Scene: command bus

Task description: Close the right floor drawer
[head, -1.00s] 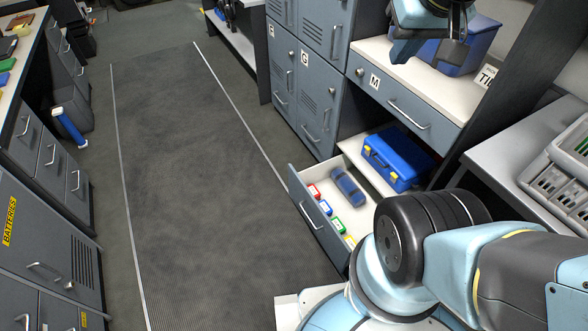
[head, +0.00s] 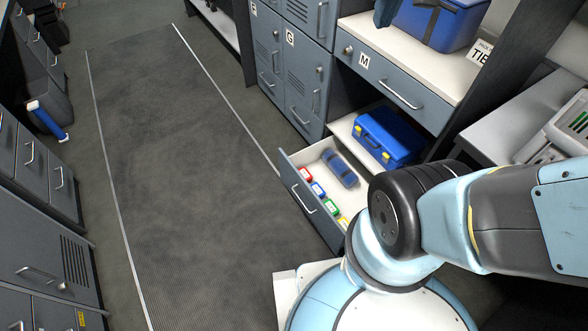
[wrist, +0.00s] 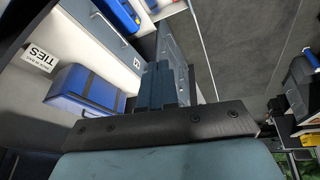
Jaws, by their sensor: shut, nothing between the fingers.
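The right floor drawer (head: 307,207) stands open in the head view, low at the right of the aisle. Its grey front with a bar handle sticks out into the aisle. Inside lie a dark blue roll-like item (head: 340,168) and several small coloured boxes (head: 318,189). My arm hides the drawer's near end. My gripper (wrist: 165,82) shows in the wrist view with its blue-grey fingers together and empty. It is up by the counter and the blue cooler (wrist: 85,88), apart from the drawer.
A blue case (head: 388,138) sits on a low shelf behind the drawer. Above it is the shut drawer marked M (head: 395,88). Grey lockers (head: 300,70) stand farther back. The aisle floor mat (head: 180,150) is clear. Cabinets (head: 40,240) line the left side.

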